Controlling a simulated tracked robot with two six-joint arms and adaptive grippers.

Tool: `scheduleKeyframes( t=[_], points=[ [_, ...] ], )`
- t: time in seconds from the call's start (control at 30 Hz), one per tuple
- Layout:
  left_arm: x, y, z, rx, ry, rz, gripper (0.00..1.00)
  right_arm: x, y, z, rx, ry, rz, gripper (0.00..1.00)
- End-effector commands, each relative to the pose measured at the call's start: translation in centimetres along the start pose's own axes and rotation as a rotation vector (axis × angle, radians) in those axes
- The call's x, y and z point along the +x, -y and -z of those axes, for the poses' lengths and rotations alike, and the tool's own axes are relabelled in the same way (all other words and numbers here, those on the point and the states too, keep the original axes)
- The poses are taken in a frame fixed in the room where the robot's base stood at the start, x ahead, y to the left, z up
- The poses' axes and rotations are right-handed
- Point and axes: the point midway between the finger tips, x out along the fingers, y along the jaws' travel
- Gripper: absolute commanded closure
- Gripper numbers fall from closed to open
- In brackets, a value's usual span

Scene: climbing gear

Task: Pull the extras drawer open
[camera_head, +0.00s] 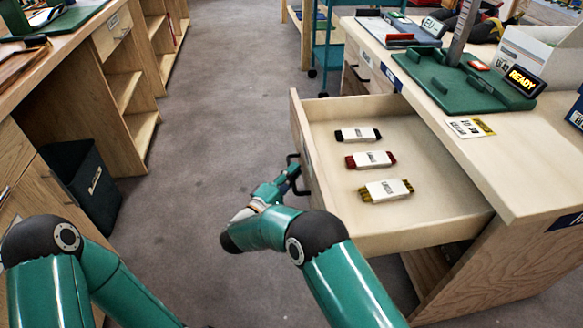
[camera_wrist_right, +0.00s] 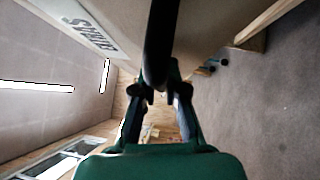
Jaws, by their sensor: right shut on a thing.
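The extras drawer (camera_head: 415,225) stands pulled well out of the wooden counter on the right in the head view. Its pale inside shows three labelled bundles: a black one (camera_head: 358,135), a red one (camera_head: 370,160) and a yellow one (camera_head: 386,190). My right gripper (camera_head: 288,178) is at the drawer's front, shut on the dark bar handle (camera_head: 293,172). In the right wrist view the black handle (camera_wrist_right: 161,45) runs between the fingers, and the drawer's label (camera_wrist_right: 90,35) shows beside it. My left arm is at the lower left; its gripper is out of view.
On the right counter (camera_head: 500,180) are a green fixture (camera_head: 455,85), a READY sign (camera_head: 525,82) and a white box (camera_head: 545,50). A dark bin (camera_head: 85,185) stands by the left shelves. The grey floor between the counters is clear.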

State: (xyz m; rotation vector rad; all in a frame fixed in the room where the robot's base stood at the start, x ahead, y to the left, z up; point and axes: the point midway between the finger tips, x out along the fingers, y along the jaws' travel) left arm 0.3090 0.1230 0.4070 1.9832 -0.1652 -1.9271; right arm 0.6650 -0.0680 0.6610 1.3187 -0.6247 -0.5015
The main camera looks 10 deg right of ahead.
Motion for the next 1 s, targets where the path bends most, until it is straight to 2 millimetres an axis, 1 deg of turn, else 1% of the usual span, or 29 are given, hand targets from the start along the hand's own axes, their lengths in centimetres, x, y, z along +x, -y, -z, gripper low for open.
scheduleKeyframes(
  t=[0.5, 0.53, 0.67, 0.7, 1.0],
  points=[
    [-0.11, -0.05, -0.01, 0.000, 0.000, 0.000, 0.60, -0.06, -0.13, 0.13, 0.003, 0.009, 0.002, 1.00],
    [-0.11, -0.04, -0.01, 0.000, 0.000, 0.000, 0.60, -0.07, -0.12, 0.13, 0.003, 0.008, 0.002, 0.87],
    [-0.11, -0.04, -0.01, 0.000, 0.000, 0.000, 0.60, -0.08, -0.10, 0.05, 0.002, 0.011, 0.002, 0.66],
    [-0.11, -0.04, -0.01, 0.000, 0.000, 0.000, 0.60, -0.08, -0.10, 0.02, 0.002, 0.012, 0.002, 0.63],
    [-0.17, -0.06, 0.01, 0.000, 0.000, 0.000, 0.60, -0.02, -0.19, -0.13, 0.001, 0.016, 0.002, 0.63]
  ],
)
